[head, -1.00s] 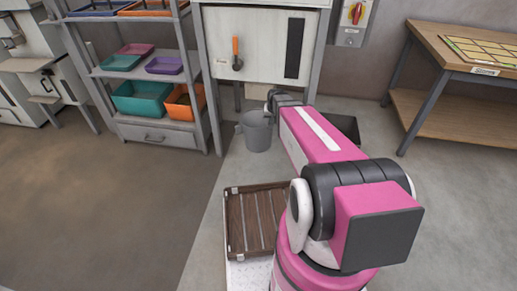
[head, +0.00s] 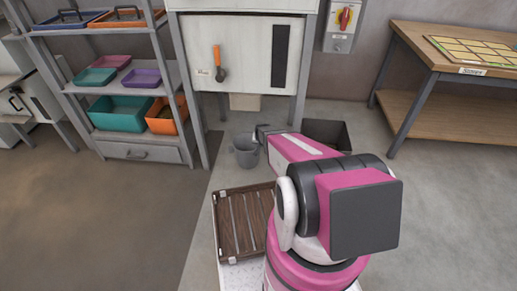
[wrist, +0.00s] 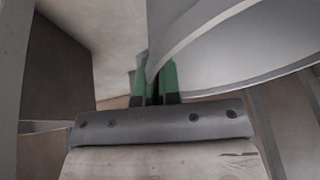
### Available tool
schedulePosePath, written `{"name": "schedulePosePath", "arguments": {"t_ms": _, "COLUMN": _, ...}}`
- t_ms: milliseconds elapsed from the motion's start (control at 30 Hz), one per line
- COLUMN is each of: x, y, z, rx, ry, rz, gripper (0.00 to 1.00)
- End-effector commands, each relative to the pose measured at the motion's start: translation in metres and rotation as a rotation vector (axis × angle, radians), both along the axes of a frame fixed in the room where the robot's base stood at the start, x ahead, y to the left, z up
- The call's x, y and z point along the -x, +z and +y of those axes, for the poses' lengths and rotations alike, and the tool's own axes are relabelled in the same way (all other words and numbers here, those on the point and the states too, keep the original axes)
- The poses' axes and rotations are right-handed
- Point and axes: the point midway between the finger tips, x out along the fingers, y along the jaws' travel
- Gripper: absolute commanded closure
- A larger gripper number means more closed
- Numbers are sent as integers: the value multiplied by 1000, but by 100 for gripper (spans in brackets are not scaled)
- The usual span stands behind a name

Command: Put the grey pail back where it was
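The grey pail (head: 247,153) is upright, low at the floor in front of the pellet machine, left of the dark open bin. I cannot tell whether its base touches the floor. My gripper (head: 262,135) is at the pail's upper right edge. In the wrist view the pail's curved wall and pale rim (wrist: 235,55) fill the upper right. The green fingertips of my gripper (wrist: 155,80) are on either side of that rim and closed on it. My arm hides part of the floor to the right of the pail.
The machine (head: 250,55) with an orange-handled hatch stands behind the pail. A dark bin (head: 338,133) is to the right. A brown slatted crate (head: 233,225) is in front. A shelf rack (head: 140,150) is at left, a wooden table (head: 470,60) at right.

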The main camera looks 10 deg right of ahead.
Motion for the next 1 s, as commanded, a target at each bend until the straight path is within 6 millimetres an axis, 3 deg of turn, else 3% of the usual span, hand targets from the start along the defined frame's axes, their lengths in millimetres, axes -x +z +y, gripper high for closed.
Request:
{"name": "schedulePosePath", "arguments": {"t_ms": 100, "x": -29, "y": -18, "z": -8, "rx": -1, "ry": -2, "rz": 0, "gripper": 100}}
{"name": "schedulePosePath", "arguments": {"t_ms": 400, "x": -79, "y": -49, "z": -23, "rx": -1, "ry": 0, "rz": 0, "gripper": 100}}
{"name": "schedulePosePath", "arguments": {"t_ms": 567, "x": -84, "y": -56, "z": -25, "rx": 0, "ry": 0, "rz": 1, "gripper": 100}}
{"name": "schedulePosePath", "arguments": {"t_ms": 833, "x": -84, "y": -89, "z": -25, "rx": 0, "ry": 0, "rz": 1, "gripper": 100}}
{"name": "schedulePosePath", "arguments": {"t_ms": 1000, "x": -83, "y": -92, "z": -25, "rx": -1, "ry": 0, "rz": 0, "gripper": 100}}
